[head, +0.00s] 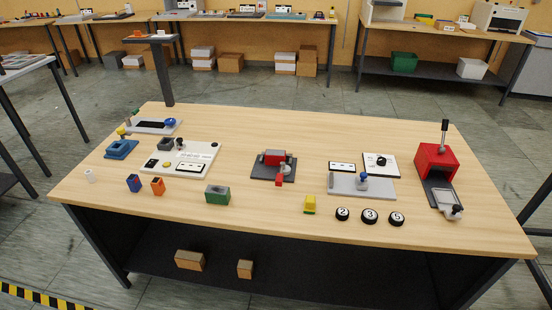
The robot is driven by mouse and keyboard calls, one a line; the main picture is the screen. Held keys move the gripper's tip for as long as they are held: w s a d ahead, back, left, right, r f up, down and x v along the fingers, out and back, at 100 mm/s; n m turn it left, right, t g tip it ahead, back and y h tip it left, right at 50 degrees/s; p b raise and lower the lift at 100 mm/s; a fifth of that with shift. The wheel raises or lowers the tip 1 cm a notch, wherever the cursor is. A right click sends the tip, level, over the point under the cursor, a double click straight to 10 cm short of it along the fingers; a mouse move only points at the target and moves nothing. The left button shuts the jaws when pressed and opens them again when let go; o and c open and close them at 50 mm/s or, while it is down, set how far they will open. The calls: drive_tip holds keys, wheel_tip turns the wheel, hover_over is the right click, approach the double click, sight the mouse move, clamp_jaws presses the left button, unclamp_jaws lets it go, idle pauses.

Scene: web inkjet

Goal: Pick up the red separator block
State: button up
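A small red block (278,181) stands at the front edge of a dark grey plate (262,177) in the middle of the table. A larger red part (273,157) with grey pieces beside it sits on the same plate. I cannot tell for certain which of these is the separator block. My gripper is not in view.
On the wooden table (330,228), a green block (217,195), an orange block (158,186) and a blue block (134,183) stand to the left. A yellow-green block (310,204) and three black numbered discs (369,216) are right of centre. A red lever machine (437,160) stands far right.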

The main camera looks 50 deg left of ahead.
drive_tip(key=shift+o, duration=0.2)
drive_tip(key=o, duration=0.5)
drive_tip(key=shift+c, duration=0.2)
